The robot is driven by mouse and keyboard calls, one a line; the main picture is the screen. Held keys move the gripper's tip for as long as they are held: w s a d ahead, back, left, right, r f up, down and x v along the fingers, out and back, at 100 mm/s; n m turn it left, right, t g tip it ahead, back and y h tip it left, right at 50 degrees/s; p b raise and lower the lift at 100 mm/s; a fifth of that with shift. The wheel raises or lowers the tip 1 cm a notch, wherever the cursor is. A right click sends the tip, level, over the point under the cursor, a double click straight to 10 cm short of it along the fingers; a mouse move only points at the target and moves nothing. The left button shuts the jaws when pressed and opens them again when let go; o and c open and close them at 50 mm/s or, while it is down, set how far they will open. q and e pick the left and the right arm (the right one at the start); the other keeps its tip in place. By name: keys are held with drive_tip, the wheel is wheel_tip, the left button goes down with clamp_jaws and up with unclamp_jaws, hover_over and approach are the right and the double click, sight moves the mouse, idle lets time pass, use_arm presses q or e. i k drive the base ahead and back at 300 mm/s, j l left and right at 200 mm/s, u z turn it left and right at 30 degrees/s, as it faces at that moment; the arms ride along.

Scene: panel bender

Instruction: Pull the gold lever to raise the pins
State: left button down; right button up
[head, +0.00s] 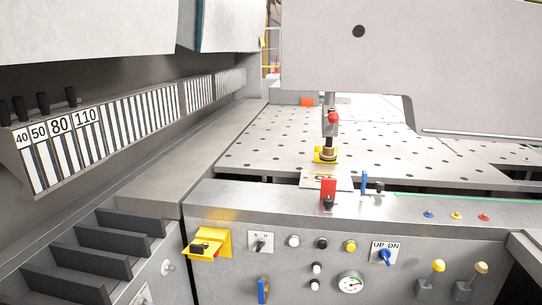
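Two ball-topped levers stand on the grey front panel at the lower right. The left one has a bright yellow ball (438,266), and the right one has a duller, gold-tan ball (481,268). Both lean slightly to the right on grey mounts. The perforated table (290,135) behind the panel has rows of dark holes; I cannot make out raised pins in them. Neither of my grippers is in view.
The front panel (400,230) carries a blue UP/DN knob (385,256), a gauge (350,283), several buttons and a yellow-framed switch (207,244). A vertical post (329,125) stands over the table. Numbered tool racks (60,125) line the left. A grey ledge (525,248) sits right of the levers.

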sight(480, 268)
drive_tip(key=z, duration=1.55)
